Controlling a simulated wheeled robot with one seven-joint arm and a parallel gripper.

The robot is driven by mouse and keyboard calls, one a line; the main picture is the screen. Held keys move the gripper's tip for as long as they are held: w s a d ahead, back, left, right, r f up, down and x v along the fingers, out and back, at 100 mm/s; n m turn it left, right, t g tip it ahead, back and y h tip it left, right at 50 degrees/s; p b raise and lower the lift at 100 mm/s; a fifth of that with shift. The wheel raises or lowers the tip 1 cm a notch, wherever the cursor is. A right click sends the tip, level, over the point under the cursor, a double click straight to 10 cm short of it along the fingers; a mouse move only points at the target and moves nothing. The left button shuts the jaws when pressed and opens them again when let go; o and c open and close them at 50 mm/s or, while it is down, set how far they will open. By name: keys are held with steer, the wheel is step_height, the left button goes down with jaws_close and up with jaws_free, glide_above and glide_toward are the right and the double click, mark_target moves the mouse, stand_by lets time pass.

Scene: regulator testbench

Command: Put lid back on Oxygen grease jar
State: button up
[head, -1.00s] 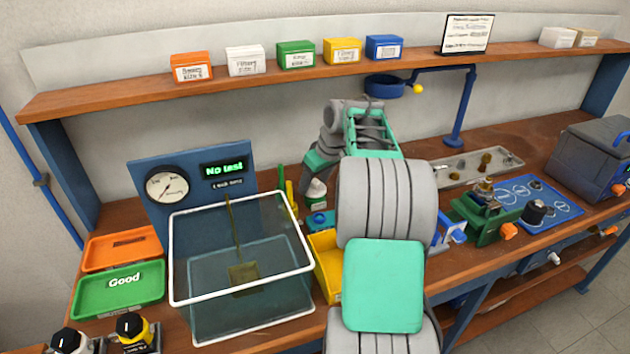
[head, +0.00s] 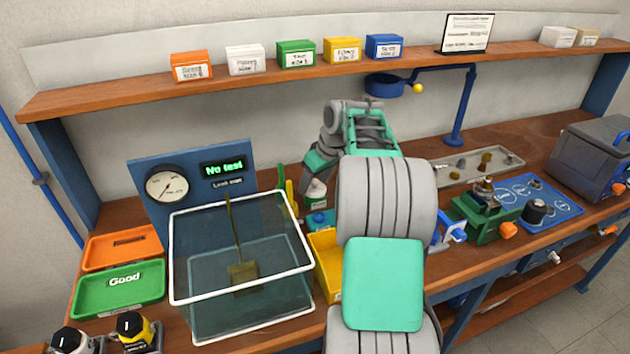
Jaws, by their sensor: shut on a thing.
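My gripper (head: 313,172) is at the back of the bench, right of the glass tank, pointing down. Its fingers are small in this view and partly hidden by my own wrist. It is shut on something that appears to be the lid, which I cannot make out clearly. A small white jar with a green band (head: 316,194), which looks like the Oxygen grease jar, stands upright directly below the fingers. I cannot tell whether the lid touches the jar's rim.
The white-rimmed glass tank (head: 240,204) stands left of the jar, with a yellow bin (head: 324,262) in front. Green and yellow upright items (head: 285,187) are close on the jar's left. The shelf (head: 230,82) runs above. A green vise (head: 485,212) stands to the right.

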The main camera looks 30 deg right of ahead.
steer(key=o, duration=1.4)
steer(key=shift+o, duration=0.3)
steer(key=shift+o, duration=1.1)
steer(key=shift+r+p, duration=2.95)
steer(key=shift+r, duration=0.6)
steer(key=shift+c, duration=0.2)
jaws_close()
